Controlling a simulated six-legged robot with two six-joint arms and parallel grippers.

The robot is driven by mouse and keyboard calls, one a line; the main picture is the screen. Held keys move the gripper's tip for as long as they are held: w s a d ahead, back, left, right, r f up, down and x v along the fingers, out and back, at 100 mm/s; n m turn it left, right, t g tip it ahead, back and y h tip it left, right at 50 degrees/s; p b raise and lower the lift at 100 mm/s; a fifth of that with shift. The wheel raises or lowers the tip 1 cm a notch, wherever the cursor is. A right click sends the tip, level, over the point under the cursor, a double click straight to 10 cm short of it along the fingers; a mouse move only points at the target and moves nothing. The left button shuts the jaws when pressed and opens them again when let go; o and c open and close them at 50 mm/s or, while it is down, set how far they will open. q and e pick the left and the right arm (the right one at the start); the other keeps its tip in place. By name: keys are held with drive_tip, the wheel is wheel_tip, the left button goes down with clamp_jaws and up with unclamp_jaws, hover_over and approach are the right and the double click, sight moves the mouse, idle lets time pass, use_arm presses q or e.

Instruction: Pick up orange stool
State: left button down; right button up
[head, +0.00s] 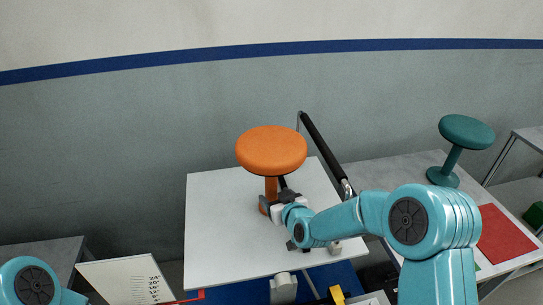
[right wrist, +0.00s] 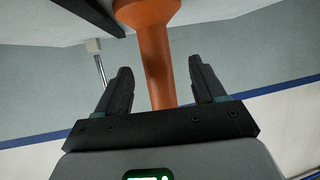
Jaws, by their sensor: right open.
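The orange stool (head: 271,151) stands upright on a white board (head: 225,245) in the head view. It has a round padded seat, a thin stem and a base partly hidden by my right gripper. My right gripper (head: 280,192) is at the stem, below the seat. In the right wrist view the orange stem (right wrist: 157,65) passes between the two open fingers of my right gripper (right wrist: 160,88), with gaps on both sides. Of my left arm, only a turquoise link shows at the lower left of the head view; its gripper is out of view.
A teal stool (head: 466,133) stands on a grey table at the right, with a red mat (head: 508,238) nearer. A black bar (head: 322,150) rises slanted behind the white board. A white panel with print (head: 127,281) is at the lower left. The board's left part is clear.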

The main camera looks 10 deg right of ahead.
sight(274, 193)
drive_tip(key=p+x, duration=0.1)
drive_tip(key=x, duration=0.4)
drive_tip(key=shift+d+p, duration=0.25)
drive_tip(key=shift+p, duration=0.1)
drive_tip(key=c, duration=0.3)
clamp_jaws()
drive_tip(key=shift+w+r, duration=0.1)
drive_tip(key=shift+r, duration=0.15)
drive_tip(key=shift+w+f, duration=0.1)
